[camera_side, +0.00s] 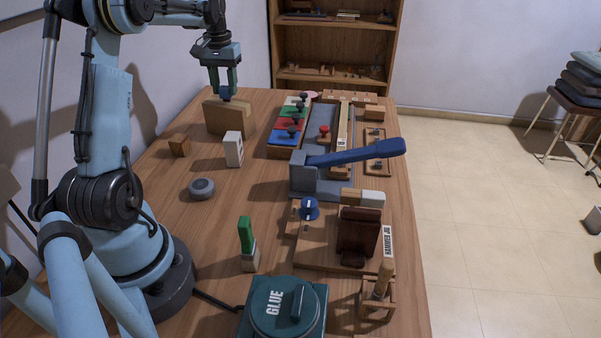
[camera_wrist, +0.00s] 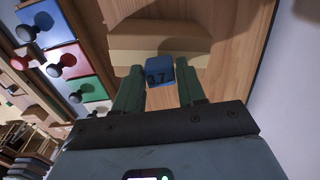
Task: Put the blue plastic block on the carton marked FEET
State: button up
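The small blue plastic block (camera_side: 225,94) is between my gripper's green fingertips, just at the top of a brown wooden block. In the wrist view the blue block (camera_wrist: 160,73) shows dark figures like "3.7", with a finger close against each side. My gripper (camera_side: 224,88) appears shut on it. Whether the block still touches the wood beneath cannot be told. A white upright carton (camera_side: 233,149) with small dark marks stands nearer the side camera, below the gripper in the picture. Its marking is too small to read, and no FEET lettering is legible.
The brown wooden block (camera_side: 229,118) stands under the gripper. A small wooden cube (camera_side: 180,146) and a grey puck (camera_side: 201,188) lie nearby. Coloured panels with knobs (camera_side: 287,137) and a blue lever (camera_side: 355,153) stand right. Free tabletop lies left of the white carton.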

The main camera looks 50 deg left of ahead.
aim_at(225, 87)
jog(key=o, duration=0.3)
jog(key=shift+r, duration=0.1)
notch_tip(225, 87, up, 12)
jog(key=w+d+r+m+t, duration=0.1)
jog(key=w+d+m, duration=0.15)
jog(key=d, duration=0.55)
jog(key=s+d+f+m+t+y, duration=0.1)
jog(key=d+f+m+t, duration=0.1)
jog(key=d, duration=0.8)
jog(key=s+d+f+m+t, duration=0.1)
jog(key=d+f+m+t, duration=0.1)
jog(key=d, duration=0.8)
jog(key=s+d+f+m+t+h, duration=0.1)
jog(key=s+d+f+m+t, duration=0.1)
jog(key=s+d+f, duration=0.3)
jog(key=d+f, duration=0.2)
jog(key=d, duration=0.1)
jog(key=shift+d, duration=0.25)
